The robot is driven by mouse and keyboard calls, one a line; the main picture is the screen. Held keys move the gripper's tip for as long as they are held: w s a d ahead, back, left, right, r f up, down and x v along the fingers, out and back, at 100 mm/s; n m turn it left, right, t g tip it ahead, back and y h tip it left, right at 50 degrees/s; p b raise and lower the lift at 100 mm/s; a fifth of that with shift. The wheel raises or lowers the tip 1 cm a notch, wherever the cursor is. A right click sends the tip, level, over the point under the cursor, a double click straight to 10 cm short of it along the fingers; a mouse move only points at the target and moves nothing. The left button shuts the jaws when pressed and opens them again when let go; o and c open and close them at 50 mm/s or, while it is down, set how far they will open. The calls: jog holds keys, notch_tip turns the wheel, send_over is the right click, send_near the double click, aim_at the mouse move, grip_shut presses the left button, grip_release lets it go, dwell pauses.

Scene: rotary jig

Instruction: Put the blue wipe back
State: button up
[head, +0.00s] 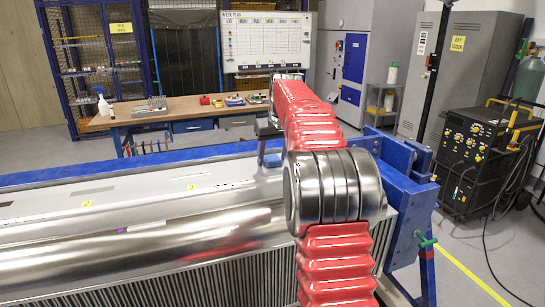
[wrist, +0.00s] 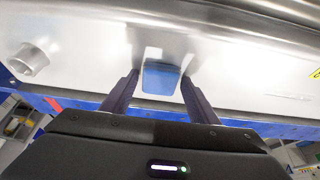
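The blue wipe (wrist: 161,78) shows in the wrist view as a small blue block on the shiny metal surface, between my gripper's two fingertips. In the head view the blue wipe (head: 273,159) is a small blue patch just left of my red-sleeved arm. My gripper (wrist: 160,77) is open, with a visible gap beside the wipe at the left finger and a narrower one at the right. In the head view my gripper (head: 268,130) is partly hidden by my arm, just above the wipe. Whether the fingers are level with the wipe is hard to tell.
The long shiny metal workpiece (head: 130,225) lies in the blue jig frame (head: 405,190), with small yellow tags on it. Behind stands a wooden workbench (head: 190,108) with a spray bottle (head: 104,105) and tools. A welding machine (head: 470,150) stands at the right.

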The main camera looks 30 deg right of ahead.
jog(key=shift+o, duration=0.6)
jog(key=shift+r, duration=0.15)
jog(key=v, duration=1.2)
